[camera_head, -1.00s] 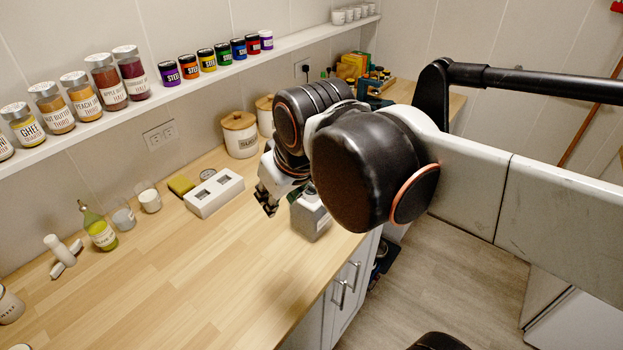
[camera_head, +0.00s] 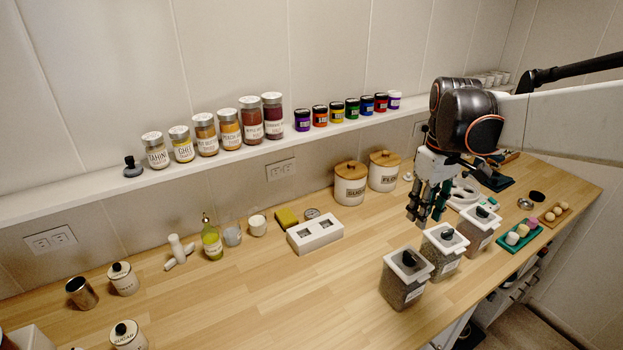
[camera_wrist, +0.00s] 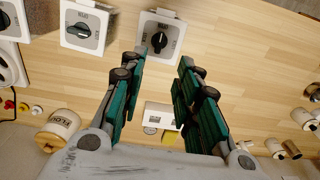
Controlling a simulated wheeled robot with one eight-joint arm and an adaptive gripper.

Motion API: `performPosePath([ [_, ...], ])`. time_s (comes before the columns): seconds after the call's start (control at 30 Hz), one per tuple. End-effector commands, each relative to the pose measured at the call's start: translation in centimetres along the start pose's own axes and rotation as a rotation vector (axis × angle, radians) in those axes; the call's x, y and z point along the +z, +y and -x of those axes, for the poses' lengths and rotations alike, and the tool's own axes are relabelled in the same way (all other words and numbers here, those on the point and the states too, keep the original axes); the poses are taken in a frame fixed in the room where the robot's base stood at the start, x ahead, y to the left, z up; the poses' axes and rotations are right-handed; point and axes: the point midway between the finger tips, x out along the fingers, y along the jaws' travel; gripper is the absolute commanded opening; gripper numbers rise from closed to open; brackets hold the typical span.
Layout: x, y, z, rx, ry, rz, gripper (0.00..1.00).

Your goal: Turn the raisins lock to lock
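Three clear canisters with white lids and black knobs stand in a row: a left one (camera_head: 407,272), a middle one (camera_head: 445,250) and a right one (camera_head: 482,227). The left and middle ones hold dark, grainy contents. I cannot read which is raisins. My gripper (camera_head: 428,217) points down behind the left and middle canisters, above the counter. In the wrist view my gripper (camera_wrist: 155,66) is open and empty, its green-padded fingers apart. The left canister's knob (camera_wrist: 159,40) lies just beyond the fingertips, between them in the picture. The middle canister's lid (camera_wrist: 84,26) is to its left.
A white two-slot box (camera_head: 315,234) sits on the wooden counter (camera_head: 270,285). A green tray (camera_head: 520,238) lies right of the canisters.

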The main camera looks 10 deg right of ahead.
Motion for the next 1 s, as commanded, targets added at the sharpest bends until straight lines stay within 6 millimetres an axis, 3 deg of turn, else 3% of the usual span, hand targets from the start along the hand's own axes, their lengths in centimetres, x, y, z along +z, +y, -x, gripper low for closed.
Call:
performPosePath([
  [0.17,-0.1,0.1,-2.2,0.0,0.0,-0.001,0.3],
  [0.7,-0.1,0.0,-12.0,0.001,0.001,0.0,0.3],
  [1.0,-0.1,0.0,-13.7,0.001,0.001,0.0,0.3],
])
